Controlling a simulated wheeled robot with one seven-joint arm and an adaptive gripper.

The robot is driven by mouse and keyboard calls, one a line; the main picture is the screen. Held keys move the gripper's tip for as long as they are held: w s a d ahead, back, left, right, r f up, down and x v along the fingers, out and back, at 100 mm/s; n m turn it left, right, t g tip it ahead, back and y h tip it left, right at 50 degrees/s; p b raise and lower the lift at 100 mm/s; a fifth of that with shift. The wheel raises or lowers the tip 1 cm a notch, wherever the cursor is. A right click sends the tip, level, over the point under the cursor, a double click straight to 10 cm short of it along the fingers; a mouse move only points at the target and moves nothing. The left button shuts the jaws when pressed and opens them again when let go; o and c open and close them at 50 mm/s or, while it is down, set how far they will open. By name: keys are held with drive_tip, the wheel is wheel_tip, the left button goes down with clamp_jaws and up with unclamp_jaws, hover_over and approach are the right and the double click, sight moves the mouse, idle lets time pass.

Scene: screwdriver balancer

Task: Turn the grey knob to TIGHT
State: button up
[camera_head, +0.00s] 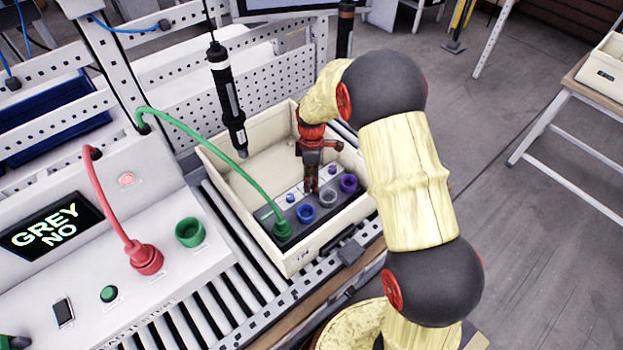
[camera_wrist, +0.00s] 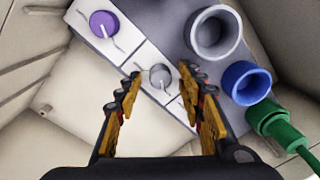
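The grey knob (camera_wrist: 160,77) is small and round, on a white label strip of the grey panel box in the wrist view. Two thin marks sit beside it; their lettering is too small to read. My gripper (camera_wrist: 159,84) is open, its fingertips on either side of the knob with a gap visible at each side. In the head view my gripper (camera_head: 311,188) points down onto the panel and hides the grey knob. The display (camera_head: 48,229) reads "GREY NO".
A purple knob (camera_wrist: 103,24) is on the same strip. Grey (camera_wrist: 214,33) and blue (camera_wrist: 246,82) sockets and a green plug (camera_wrist: 275,122) line the panel. The cream bin (camera_head: 228,178) walls surround it. A black hanging screwdriver (camera_head: 226,95) is left of my arm.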

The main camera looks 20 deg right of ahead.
drive_tip(key=shift+c, duration=1.2)
clamp_jaws()
drive_tip(key=shift+r+m, duration=0.1)
drive_tip(key=shift+m, duration=0.3)
drive_tip(key=m+p, duration=0.2)
drive_tip(key=m, duration=0.2)
drive_tip(key=shift+d+m, duration=0.1)
drive_tip(key=shift+m, duration=0.2)
drive_tip(key=m+p, duration=0.2)
drive_tip(key=m, duration=0.3)
drive_tip(key=m+p, duration=0.1)
drive_tip(key=m, duration=0.5)
drive_tip(key=shift+d+m+t+p, duration=0.1)
drive_tip(key=shift+m+t+p, duration=0.25)
drive_tip(key=shift+m+t, duration=0.05)
drive_tip(key=m+p, duration=0.1)
drive_tip(key=m, duration=0.5)
drive_tip(key=shift+m+p, duration=0.3)
drive_tip(key=shift+m, duration=0.1)
